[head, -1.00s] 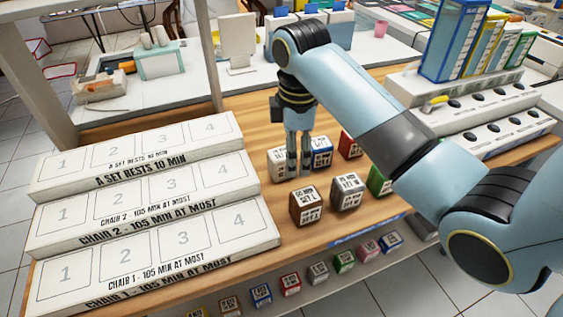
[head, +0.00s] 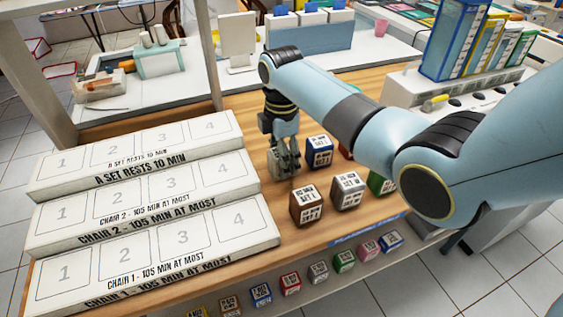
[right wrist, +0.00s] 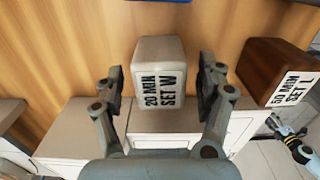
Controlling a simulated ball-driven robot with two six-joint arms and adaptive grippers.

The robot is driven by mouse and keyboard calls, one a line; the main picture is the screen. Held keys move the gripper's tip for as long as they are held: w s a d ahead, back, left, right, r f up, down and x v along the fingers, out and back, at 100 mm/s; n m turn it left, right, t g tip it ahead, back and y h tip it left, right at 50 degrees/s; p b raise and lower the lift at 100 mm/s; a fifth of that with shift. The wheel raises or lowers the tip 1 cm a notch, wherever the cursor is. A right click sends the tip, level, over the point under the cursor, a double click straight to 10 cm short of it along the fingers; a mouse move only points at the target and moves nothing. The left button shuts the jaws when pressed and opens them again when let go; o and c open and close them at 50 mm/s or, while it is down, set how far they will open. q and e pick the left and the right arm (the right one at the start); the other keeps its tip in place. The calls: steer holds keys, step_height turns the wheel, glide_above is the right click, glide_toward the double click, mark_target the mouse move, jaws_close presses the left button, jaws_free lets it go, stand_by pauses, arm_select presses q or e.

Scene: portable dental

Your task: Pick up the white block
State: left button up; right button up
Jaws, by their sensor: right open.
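The white block (right wrist: 160,58), labelled "20 MIN SET W", stands upright on the wooden table in the right wrist view. My right gripper (right wrist: 160,80) is open, with one finger on each side of the block and a gap visible at both sides. In the head view the right gripper (head: 287,170) points down over the white block (head: 271,163), hiding most of it.
A blue block (head: 319,151) stands just right of the gripper, with a brown block (head: 307,206) and a grey block (head: 348,190) nearer. A green block (head: 379,182) is further right. The white stepped rack (head: 150,240) with numbered slots stands close on the left.

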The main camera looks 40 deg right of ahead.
steer(key=shift+f, duration=0.35)
steer(key=c, duration=1.3)
steer(key=shift+r, duration=0.1)
